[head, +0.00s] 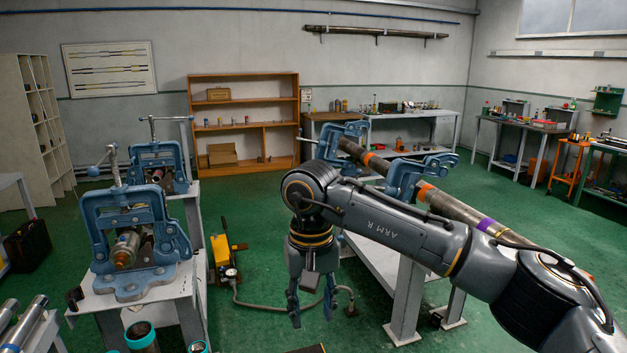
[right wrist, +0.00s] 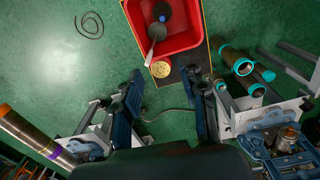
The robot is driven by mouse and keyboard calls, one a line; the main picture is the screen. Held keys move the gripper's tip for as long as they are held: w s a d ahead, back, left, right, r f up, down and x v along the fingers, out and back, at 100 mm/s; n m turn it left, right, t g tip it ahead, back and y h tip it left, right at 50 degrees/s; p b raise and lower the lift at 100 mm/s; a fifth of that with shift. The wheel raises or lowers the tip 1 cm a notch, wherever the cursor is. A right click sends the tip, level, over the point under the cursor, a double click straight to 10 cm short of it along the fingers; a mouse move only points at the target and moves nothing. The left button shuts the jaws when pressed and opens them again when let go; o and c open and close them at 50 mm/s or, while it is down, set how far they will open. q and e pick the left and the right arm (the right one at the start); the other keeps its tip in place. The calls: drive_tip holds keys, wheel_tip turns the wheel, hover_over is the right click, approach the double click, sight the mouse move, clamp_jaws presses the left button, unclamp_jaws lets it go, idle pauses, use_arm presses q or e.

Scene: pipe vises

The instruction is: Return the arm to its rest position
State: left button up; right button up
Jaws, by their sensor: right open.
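My right arm reaches in from the right edge of the head view, and its gripper (head: 311,303) hangs down in the middle, pointing at the floor. In the right wrist view its two fingers stand wide apart (right wrist: 166,100), with nothing between them. It is to the right of the near blue pipe vise (head: 92,225) and left of the grey bench (head: 408,295) with the long banded pipe (head: 488,227). Part of that pipe is hidden behind my arm. My left gripper is not in view.
A red tray (right wrist: 140,42) with small items lies beyond the fingers in the wrist view. A yellow pump (head: 222,258) with a hose is on the green floor. More benches and a wooden shelf (head: 243,77) stand at the back.

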drive_tip(key=shift+r, duration=0.3)
drive_tip(key=shift+a, duration=0.1)
